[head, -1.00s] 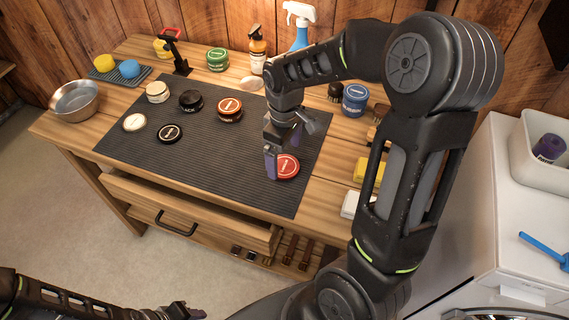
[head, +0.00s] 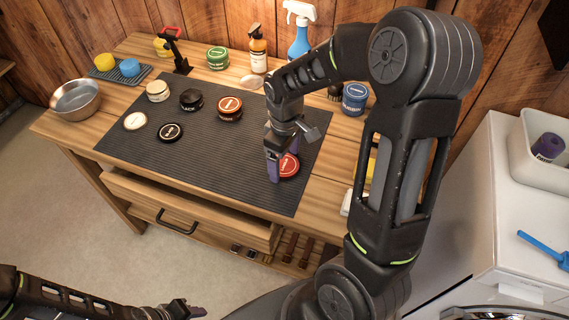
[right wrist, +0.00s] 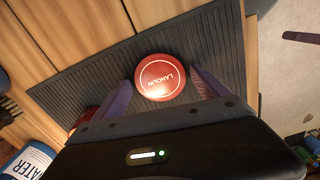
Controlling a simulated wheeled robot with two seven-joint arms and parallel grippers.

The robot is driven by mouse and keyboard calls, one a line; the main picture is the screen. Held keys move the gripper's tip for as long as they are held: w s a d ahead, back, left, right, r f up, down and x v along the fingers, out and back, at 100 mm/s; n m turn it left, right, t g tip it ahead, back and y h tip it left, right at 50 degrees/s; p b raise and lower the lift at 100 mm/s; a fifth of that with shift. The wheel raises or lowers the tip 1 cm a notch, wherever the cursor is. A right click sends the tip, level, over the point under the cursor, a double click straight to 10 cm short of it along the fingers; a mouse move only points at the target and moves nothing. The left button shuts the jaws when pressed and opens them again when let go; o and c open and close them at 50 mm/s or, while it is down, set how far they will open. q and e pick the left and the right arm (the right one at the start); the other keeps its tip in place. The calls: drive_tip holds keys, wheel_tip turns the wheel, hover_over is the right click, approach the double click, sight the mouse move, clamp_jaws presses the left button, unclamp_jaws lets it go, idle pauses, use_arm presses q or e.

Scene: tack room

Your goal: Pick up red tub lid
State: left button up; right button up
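The red tub lid (head: 289,166) lies flat on the dark ribbed mat, near its right edge. My right gripper (head: 283,165) is open and low over the mat, at the lid. In the right wrist view the lid (right wrist: 160,77) shows between the two purple fingers of the gripper (right wrist: 163,92), with a gap on each side. I cannot tell whether the fingers touch the mat. The red tub (head: 230,110) stands behind and left of the lid. My left gripper (head: 185,311) is at the bottom edge, away from the table; its opening is unclear.
The ribbed mat (head: 225,170) also holds a black tub (head: 191,99), a white tub (head: 157,91), a black lid (head: 170,131) and a white lid (head: 134,121). The front mat is clear.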

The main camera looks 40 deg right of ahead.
sight(285, 164)
drive_tip(key=c, duration=1.1)
wheel_tip(285, 164, up, 10)
drive_tip(key=b, duration=0.1)
idle(0.6)
